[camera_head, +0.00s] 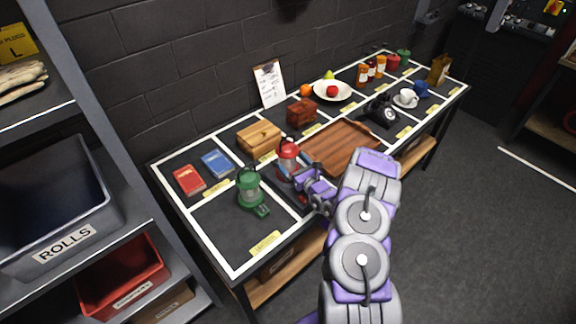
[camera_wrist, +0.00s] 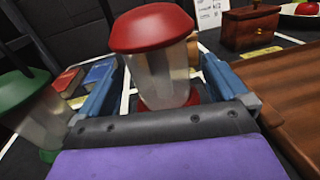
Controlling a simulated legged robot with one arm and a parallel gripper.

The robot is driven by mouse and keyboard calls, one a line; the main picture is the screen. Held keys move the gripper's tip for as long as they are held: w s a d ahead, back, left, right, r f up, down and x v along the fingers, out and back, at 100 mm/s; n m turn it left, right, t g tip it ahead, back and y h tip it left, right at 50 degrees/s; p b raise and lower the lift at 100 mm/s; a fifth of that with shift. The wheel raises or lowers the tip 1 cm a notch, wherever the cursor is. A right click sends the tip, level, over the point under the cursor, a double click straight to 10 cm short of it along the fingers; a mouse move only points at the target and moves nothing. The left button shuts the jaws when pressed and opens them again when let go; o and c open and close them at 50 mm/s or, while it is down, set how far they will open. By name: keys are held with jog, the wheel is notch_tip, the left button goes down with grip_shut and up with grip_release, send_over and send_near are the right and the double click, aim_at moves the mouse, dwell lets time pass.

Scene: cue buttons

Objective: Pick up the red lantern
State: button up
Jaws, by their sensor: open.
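The red lantern (camera_head: 288,157) stands upright on the black table, with a red cap and a clear body. My gripper (camera_head: 301,181) reaches it from the front right. In the wrist view the red lantern (camera_wrist: 160,60) stands between the two blue fingers of my gripper (camera_wrist: 158,88), which are open with one on each side. I see gaps between the fingers and the lantern's body. The lantern's lower part is partly hidden by my gripper in the head view.
A brown wooden tray (camera_head: 341,147) lies to the right. A wooden box (camera_head: 259,138) and red and blue books (camera_head: 189,179) are behind and left. The table's front left is clear.

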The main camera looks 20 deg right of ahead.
jog(key=shift+w+a+b, duration=0.15)
jog(key=shift+w+a, duration=0.05)
jog(key=shift+w, duration=0.65)
jog(key=shift+w+a+b, duration=0.15)
jog(key=shift+w+b, duration=0.05)
jog(key=shift+w, duration=0.65)
jog(key=shift+w+a+b, duration=0.15)
jog(key=shift+w+a, duration=0.05)
jog(key=shift+w, duration=0.65)
jog(key=shift+c, duration=0.3)
jog(key=c, duration=1.5)
jog(key=shift+r, duration=0.1)
jog(key=shift+c, duration=0.2)
